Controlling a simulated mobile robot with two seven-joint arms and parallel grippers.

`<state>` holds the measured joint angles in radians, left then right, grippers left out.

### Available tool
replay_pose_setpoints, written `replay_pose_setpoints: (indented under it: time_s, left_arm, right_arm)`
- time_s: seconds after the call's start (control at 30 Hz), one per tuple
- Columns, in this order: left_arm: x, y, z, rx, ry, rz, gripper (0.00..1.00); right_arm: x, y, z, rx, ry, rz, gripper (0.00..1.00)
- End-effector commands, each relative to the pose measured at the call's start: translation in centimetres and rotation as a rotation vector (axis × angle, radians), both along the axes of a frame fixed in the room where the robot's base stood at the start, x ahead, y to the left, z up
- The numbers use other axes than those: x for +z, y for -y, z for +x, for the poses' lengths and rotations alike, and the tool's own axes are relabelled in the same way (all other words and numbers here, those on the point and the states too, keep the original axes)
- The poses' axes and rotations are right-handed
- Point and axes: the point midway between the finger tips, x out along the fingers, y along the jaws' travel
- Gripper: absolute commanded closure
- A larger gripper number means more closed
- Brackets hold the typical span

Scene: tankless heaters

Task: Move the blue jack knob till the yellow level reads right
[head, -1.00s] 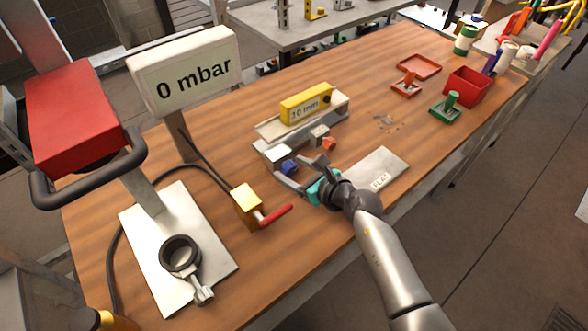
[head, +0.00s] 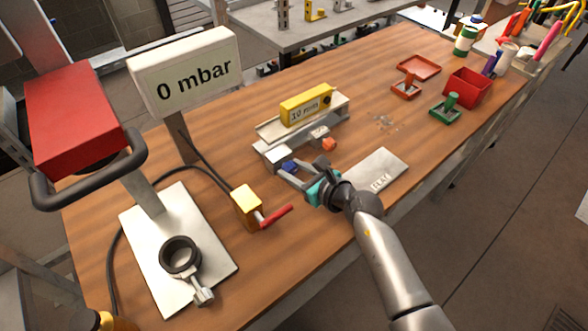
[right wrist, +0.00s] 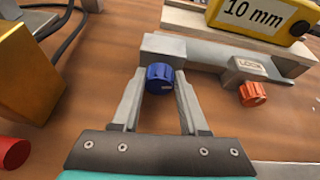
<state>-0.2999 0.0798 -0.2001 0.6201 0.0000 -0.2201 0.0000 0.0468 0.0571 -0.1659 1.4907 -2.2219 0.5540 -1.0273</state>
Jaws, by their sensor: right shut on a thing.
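The blue jack knob (head: 289,166) sits at the near left end of a grey jack rail (head: 322,143). In the right wrist view the blue knob (right wrist: 160,78) is between the two fingers of my right gripper (right wrist: 159,88), which is shut on it. In the head view the right gripper (head: 295,176) reaches the knob from the right. My left gripper is not in view.
An orange knob (head: 328,144) beside a block marked LOCK (right wrist: 247,67) sits right of the blue knob. A pale plate (head: 376,172) lies to the right. The display (head: 186,75) reads "0 mbar".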

Motion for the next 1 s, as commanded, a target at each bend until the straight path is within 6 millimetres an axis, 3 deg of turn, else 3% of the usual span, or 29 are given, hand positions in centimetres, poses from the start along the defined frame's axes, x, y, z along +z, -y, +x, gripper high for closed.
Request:
replay_pose_setpoints:
  time_s: [0.47,1.0]
  left_arm:
    - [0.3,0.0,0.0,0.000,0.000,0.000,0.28]
    - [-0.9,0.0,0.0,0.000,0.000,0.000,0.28]
  right_arm:
    - [-0.1,0.3,0.1,0.001,-0.120,0.172,1.00]
    - [-0.4,0.5,0.3,0.000,-0.311,0.461,1.00]
